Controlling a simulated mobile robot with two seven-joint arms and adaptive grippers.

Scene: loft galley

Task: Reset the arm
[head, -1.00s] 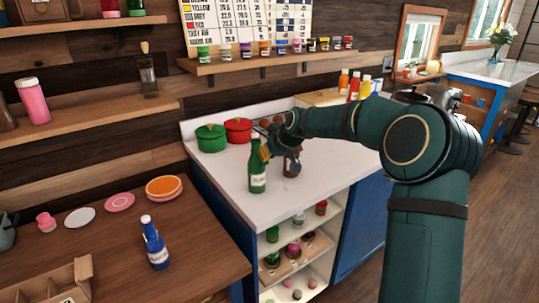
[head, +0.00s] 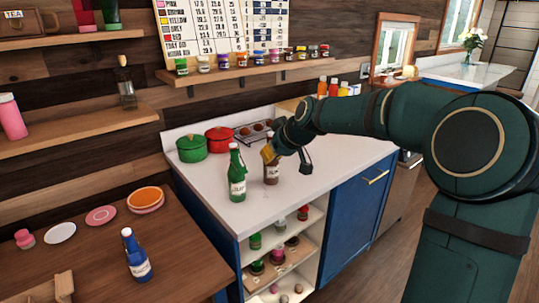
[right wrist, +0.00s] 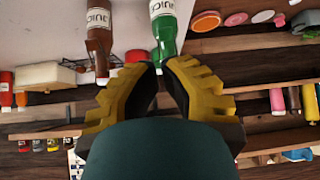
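My right gripper (head: 282,157) hangs over the white counter by the brown bottle (head: 271,174); its yellow finger overlaps the bottle's upper part in the head view. The brown bottle (right wrist: 98,40) and the green bottle (right wrist: 163,32) show beyond the fingertips. The green bottle (head: 237,178) stands upright on the counter, left of the brown one. I cannot tell whether a finger touches a bottle. My left gripper is out of view.
Green (head: 191,149) and red (head: 219,140) pots stand at the counter's back left, beside a rack (head: 254,130). A blue bottle (head: 136,258) and plates stand on the wooden table (head: 185,255). A shelf of jars (head: 250,72) hangs above. The counter's front right is clear.

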